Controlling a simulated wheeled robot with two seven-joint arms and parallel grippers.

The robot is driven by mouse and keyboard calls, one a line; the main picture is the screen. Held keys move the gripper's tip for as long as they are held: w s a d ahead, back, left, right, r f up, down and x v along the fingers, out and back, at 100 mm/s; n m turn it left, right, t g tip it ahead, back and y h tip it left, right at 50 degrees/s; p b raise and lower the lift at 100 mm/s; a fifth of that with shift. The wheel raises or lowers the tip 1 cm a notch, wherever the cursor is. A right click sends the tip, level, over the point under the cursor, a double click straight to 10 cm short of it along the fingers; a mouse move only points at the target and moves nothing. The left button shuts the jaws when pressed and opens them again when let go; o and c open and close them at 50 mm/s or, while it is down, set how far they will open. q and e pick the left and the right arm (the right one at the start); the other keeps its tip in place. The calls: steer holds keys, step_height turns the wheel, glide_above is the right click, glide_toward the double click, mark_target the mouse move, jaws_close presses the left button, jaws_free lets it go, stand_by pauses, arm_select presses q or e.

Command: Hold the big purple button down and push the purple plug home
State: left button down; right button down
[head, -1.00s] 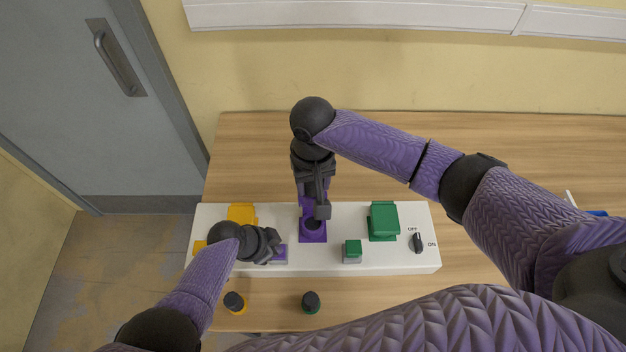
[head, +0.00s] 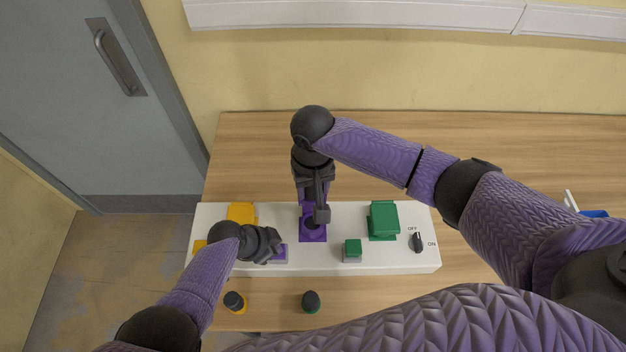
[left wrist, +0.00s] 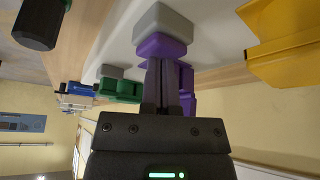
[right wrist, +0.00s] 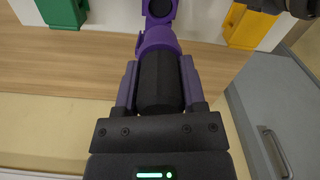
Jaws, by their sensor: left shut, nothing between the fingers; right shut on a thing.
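The purple button (head: 280,253) sits on the white panel; in the left wrist view its purple cap (left wrist: 160,48) stands on a grey base. My left gripper (head: 272,254) is shut and empty, its fingertips at the cap; I cannot tell how far the cap is pressed. The purple socket (head: 313,235) is right of the button, partly hidden by my right gripper (head: 320,212). That gripper is shut on the purple plug, whose black body (right wrist: 160,80) shows between the fingers in the right wrist view. The plug is at the socket; its depth is unclear.
A yellow socket box (head: 241,212) and a green one (head: 383,220) flank the purple one. A green button (head: 352,250) and an OFF/ON switch (head: 417,242) are to the right. Two black plugs, yellow-ringed (head: 234,302) and green-ringed (head: 310,301), stand on the front table strip.

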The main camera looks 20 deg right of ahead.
steer(key=shift+f, duration=4.1)
steer(key=shift+f, duration=1.4)
jaws_free()
steer(key=shift+f, duration=0.1)
steer(key=shift+r, duration=3.55)
arm_select(q)
steer(key=shift+r, duration=0.1)
arm_select(e)
steer(key=shift+r, duration=0.1)
arm_select(q)
step_height(320, 180, up, 7)
steer(key=p, duration=0.6)
steer(key=shift+p, duration=0.35)
arm_select(e)
step_height(320, 180, up, 7)
steer(key=shift+f, duration=0.3)
